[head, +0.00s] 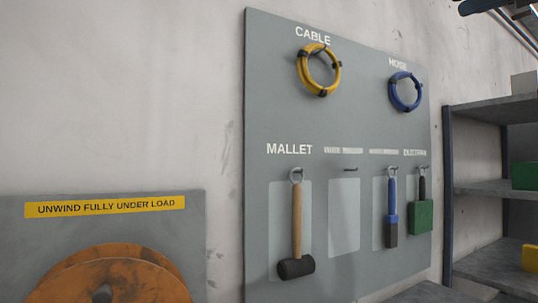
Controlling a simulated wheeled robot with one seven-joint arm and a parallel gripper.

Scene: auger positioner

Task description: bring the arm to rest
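My gripper is not clearly visible in the head view. A dark piece with an orange-brown edge shows at the top right corner, and I cannot tell what it is. The grey tool board (270,230) fills the middle of the view. A mallet (297,225) with a wooden handle and black head hangs on its lower left. A blue-handled tool (392,212) and a green-headed tool (420,212) hang at the lower right. A yellow cable coil (336,72) and a blue hose coil (405,105) hang above. One hook (350,170) between the tools is bare.
An orange-brown reel (125,280) stands at the lower left before a grey panel (35,250) with a yellow sign (105,207). Grey shelves (490,187) stand at the right, holding a green box (525,176) and a yellow item (530,257). Bare wall lies at the upper left.

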